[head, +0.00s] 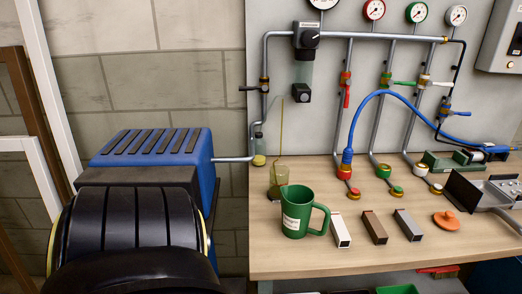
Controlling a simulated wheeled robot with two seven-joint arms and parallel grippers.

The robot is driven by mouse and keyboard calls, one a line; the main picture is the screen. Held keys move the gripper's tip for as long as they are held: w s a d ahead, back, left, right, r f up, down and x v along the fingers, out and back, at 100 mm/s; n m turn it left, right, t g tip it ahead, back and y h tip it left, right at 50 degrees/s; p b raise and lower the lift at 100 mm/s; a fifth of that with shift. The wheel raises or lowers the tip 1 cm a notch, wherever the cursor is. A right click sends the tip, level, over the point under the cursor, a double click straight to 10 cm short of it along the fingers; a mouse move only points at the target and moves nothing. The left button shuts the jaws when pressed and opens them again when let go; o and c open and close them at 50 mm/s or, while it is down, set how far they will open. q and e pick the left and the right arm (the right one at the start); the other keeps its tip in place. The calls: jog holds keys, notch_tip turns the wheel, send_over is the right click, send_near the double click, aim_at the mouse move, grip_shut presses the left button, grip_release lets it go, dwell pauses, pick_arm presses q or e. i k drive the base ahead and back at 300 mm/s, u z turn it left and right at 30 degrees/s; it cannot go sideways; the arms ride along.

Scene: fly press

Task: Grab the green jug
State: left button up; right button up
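The green jug (297,211) stands upright on the wooden workbench (300,262), near its front left. It has a white label on its side and its handle points right. Nothing holds it. Neither of my grippers shows in the head view.
A blue machine (155,148) stands left of the bench. Pipes, valves and a blue hose (352,133) rise behind.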

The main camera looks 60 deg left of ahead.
aim_at(296, 218)
jog(key=k, duration=0.1)
jog(key=z, duration=1.35)
jog(key=i, duration=0.45)
jog(key=u, duration=3.55)
jog(key=i, duration=0.5)
jog(key=u, duration=0.05)
